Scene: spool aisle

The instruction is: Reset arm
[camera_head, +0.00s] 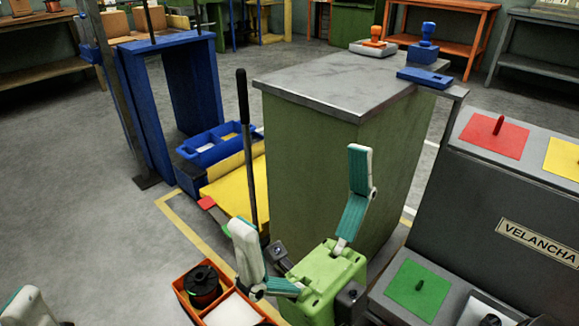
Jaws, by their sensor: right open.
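My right gripper (297,187) is in the lower middle of the head view, in front of the green cabinet. Its green body and two teal and white fingers show, spread wide apart with nothing between them. A white, finger-like part, apparently of my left gripper (28,306), shows at the bottom left corner. The rest of it is cut off, so its jaws cannot be judged.
A green cabinet (312,150) with a grey top stands behind my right gripper. An orange tray (183,292) with a black spool (203,284) lies left of it. A grey console (500,190) with coloured plates is at right.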

